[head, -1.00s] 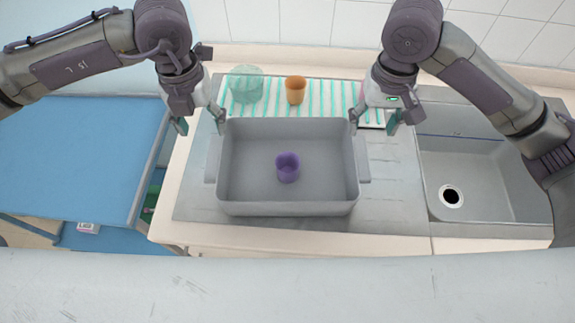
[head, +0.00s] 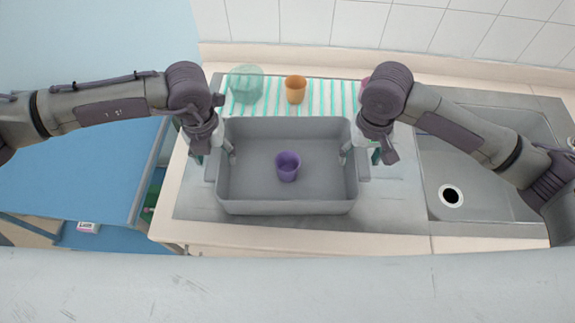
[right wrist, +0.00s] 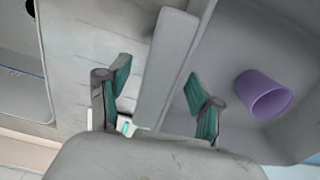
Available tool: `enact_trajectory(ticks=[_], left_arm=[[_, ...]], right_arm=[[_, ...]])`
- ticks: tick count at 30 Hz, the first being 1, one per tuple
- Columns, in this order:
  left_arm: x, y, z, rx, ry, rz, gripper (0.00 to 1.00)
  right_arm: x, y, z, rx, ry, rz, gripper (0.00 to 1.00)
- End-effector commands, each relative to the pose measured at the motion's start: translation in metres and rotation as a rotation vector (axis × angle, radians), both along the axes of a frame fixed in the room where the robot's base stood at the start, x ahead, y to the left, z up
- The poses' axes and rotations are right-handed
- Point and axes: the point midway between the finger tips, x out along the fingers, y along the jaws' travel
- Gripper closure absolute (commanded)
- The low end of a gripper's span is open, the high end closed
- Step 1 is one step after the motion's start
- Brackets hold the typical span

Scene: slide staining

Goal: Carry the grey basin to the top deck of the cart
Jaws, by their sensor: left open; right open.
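The cup also shows in the right wrist view (right wrist: 263,96). My left gripper (head: 215,157) is open at the basin's left handle, one finger inside the wall and one outside. My right gripper (head: 360,157) is open at the right handle. In the right wrist view its fingers (right wrist: 160,100) stand apart on either side of the handle (right wrist: 166,70). The blue top deck of the cart (head: 80,170) is at the left and is empty where visible.
A striped mat (head: 325,98) behind the basin holds a green glass bowl (head: 246,88) and an orange cup (head: 296,90). A pink item (head: 366,82) is mostly hidden by my right arm. The sink (head: 480,185) is at the right. A small box (head: 88,228) lies on the cart's lower deck.

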Motion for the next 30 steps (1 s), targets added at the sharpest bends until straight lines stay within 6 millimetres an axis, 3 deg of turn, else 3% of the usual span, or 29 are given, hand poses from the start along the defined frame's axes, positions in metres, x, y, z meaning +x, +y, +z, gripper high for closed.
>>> enact_trajectory(ticks=[2, 14, 30], left_arm=[[0.0, 0.0, 0.0, 0.0, 0.0, 0.0, 0.35], [0.0, 0.0, 0.001, 0.0, -0.001, 0.0, 1.0], [0.001, 0.001, 0.01, 0.002, -0.001, 0.001, 1.0]], right_arm=[[0.0, 0.0, 0.0, 0.0, 0.0, 0.0, 0.35], [0.0, 0.0, 0.001, 0.0, 0.0, 0.0, 1.0], [0.001, -0.001, 0.01, -0.002, -0.001, -0.001, 1.0]])
